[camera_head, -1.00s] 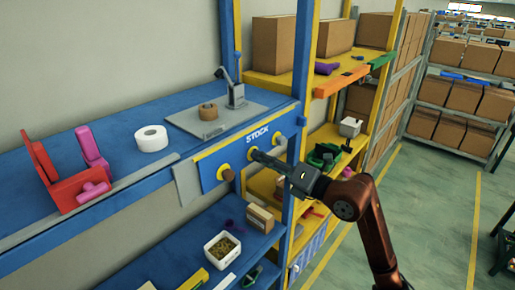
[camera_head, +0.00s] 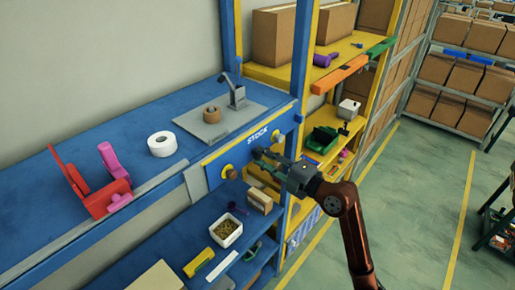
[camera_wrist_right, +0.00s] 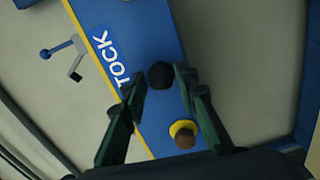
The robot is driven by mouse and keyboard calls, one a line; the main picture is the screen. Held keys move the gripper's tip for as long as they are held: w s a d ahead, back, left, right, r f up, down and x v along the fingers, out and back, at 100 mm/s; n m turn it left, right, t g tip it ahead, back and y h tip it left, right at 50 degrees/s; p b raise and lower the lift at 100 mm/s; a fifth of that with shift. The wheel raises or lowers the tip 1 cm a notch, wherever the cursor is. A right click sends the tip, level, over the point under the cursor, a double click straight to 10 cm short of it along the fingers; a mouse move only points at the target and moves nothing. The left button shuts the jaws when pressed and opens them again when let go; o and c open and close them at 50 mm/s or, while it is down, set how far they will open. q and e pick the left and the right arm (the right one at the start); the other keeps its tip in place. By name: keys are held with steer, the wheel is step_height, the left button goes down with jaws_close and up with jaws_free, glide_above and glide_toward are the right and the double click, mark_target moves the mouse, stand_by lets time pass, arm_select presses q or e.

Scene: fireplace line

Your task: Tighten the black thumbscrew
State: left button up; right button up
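The black thumbscrew (camera_wrist_right: 160,75) shows in the right wrist view, on the blue panel (camera_wrist_right: 145,40) lettered STOCK. My right gripper (camera_wrist_right: 159,80) is open, with one finger on each side of the thumbscrew and a gap on both sides. In the head view my right gripper (camera_head: 262,158) is at the front of the panel (camera_head: 215,165) and hides the thumbscrew. A brown knob with a yellow collar (camera_wrist_right: 184,136) sits beside it on the panel; it also shows in the head view (camera_head: 229,173). My left gripper is not in view.
The blue bench (camera_head: 110,165) above the panel carries a white tape roll (camera_head: 162,144), a red holder (camera_head: 88,195) and a grey plate (camera_head: 245,115) with a lever. A white bin (camera_head: 226,230) stands on the shelf below. Yellow shelves are to the right.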

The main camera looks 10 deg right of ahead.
steer(key=shift+o, duration=0.9)
steer(key=shift+f, duration=0.15)
steer(key=v, duration=0.6)
steer(key=shift+d, duration=0.1)
